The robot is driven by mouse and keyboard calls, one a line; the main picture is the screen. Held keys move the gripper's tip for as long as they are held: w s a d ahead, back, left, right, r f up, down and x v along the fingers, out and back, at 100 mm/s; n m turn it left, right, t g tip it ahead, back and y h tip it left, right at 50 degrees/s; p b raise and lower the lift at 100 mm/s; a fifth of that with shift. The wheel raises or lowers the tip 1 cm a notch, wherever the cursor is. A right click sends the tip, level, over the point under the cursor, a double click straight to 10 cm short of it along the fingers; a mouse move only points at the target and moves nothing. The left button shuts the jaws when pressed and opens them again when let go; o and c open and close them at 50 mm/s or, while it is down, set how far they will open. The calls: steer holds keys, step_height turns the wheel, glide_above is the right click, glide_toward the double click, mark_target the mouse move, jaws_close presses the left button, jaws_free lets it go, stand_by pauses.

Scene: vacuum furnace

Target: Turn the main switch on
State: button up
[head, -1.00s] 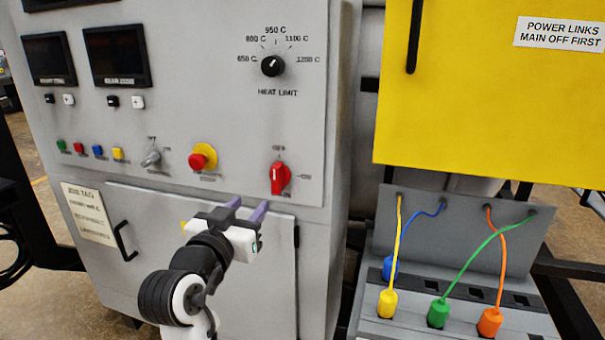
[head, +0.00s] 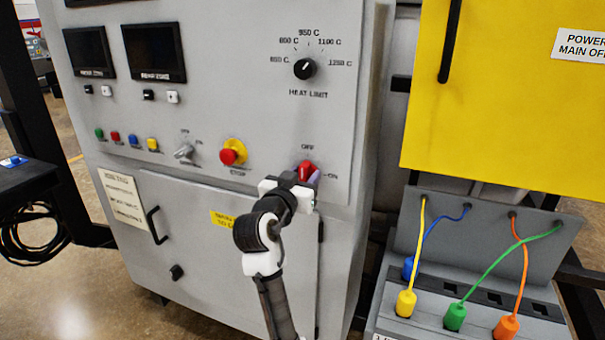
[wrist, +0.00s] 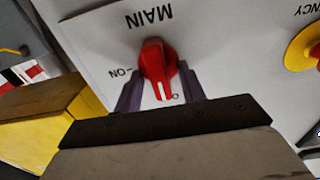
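The main switch is a red rotary knob (head: 306,168) at the lower right of the grey panel, with OFF printed above it and ON to its right. In the wrist view the knob (wrist: 157,62) appears upside down. Its white pointer line runs down towards the partly hidden OFF lettering, and ON is at its left. My gripper (head: 308,178) is at the knob in the head view and covers its lower part. In the wrist view my gripper (wrist: 160,88) is open, with one purple finger on each side of the knob. Whether they touch it is unclear.
A red emergency button on a yellow base (head: 231,153) and a grey selector (head: 185,152) are left of the switch. The heat limit dial (head: 305,68) is above. A yellow cover (head: 490,100) and several cable plugs are to the right.

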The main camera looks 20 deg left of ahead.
steer(key=shift+c, duration=0.4)
jaws_close()
steer(key=shift+f+m+b, duration=0.1)
steer(key=shift+m+b, duration=0.2)
steer(key=shift+b, duration=0.15)
steer(key=m+b, duration=0.2)
steer(key=b, duration=0.1)
steer(key=shift+d+f+m, duration=0.1)
steer(key=shift+f+m, duration=0.05)
steer(key=shift+m, duration=0.25)
steer(key=m+b, duration=0.5)
steer(key=shift+d+f, duration=0.1)
steer(key=shift+d, duration=0.05)
steer(key=m+b, duration=0.4)
steer(key=m, duration=0.1)
steer(key=shift+d+f, duration=0.1)
steer(key=shift+m+b, duration=1.6)
steer(key=shift+m, duration=0.6)
